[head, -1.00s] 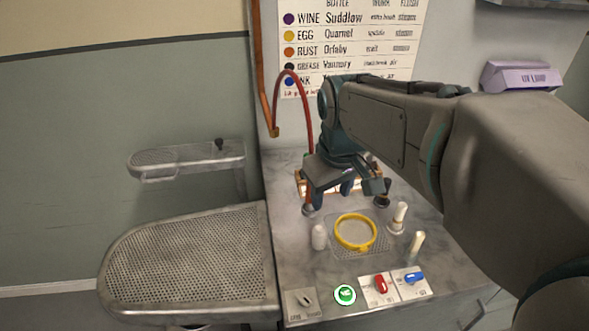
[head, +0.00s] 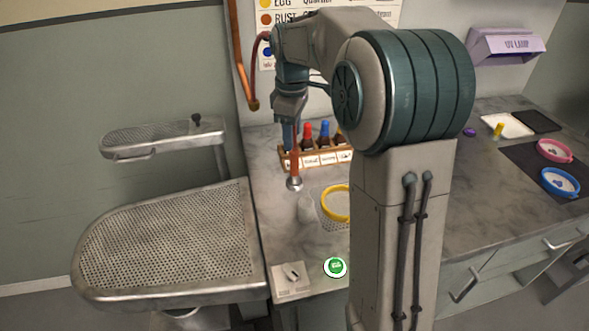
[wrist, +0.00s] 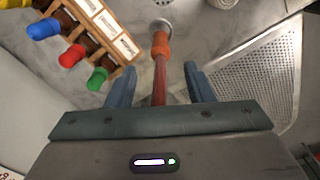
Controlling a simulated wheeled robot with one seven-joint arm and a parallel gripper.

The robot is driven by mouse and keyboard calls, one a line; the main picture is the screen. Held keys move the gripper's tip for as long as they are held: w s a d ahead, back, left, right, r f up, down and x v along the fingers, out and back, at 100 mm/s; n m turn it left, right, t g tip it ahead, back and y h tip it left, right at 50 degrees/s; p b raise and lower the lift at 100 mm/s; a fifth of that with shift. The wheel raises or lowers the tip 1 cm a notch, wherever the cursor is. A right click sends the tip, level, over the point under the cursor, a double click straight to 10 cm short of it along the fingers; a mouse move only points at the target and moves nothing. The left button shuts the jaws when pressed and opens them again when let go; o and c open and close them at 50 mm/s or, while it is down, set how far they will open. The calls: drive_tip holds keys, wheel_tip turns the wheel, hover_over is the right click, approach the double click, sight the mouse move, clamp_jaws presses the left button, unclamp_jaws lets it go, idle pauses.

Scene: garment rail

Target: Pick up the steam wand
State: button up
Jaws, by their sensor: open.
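The steam wand (head: 295,165) has a reddish-copper tube and a round metal head, and it hangs upright over the counter just left of the bottle rack. In the wrist view the wand (wrist: 160,48) shows its orange collar and red tube running between my fingers. My gripper (head: 290,140) points down at the wand's upper part, which it partly hides. In the wrist view my gripper (wrist: 160,85) is open, one finger on each side of the tube, with a visible gap on both sides.
A rack (head: 315,156) of coloured-cap bottles stands close beside the wand. A perforated metal board (head: 170,245) is at left. My arm hides the middle of the counter.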

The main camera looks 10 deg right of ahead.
sight(295, 162)
wheel_tip(295, 162, down, 4)
drive_tip(key=shift+r, duration=0.1)
drive_tip(key=shift+s+d+f, duration=0.1)
drive_tip(key=shift+f, duration=1.3)
drive_tip(key=shift+s+d+f, duration=0.1)
drive_tip(key=shift+f, duration=1.3)
clamp_jaws()
drive_tip(key=shift+r, duration=0.1)
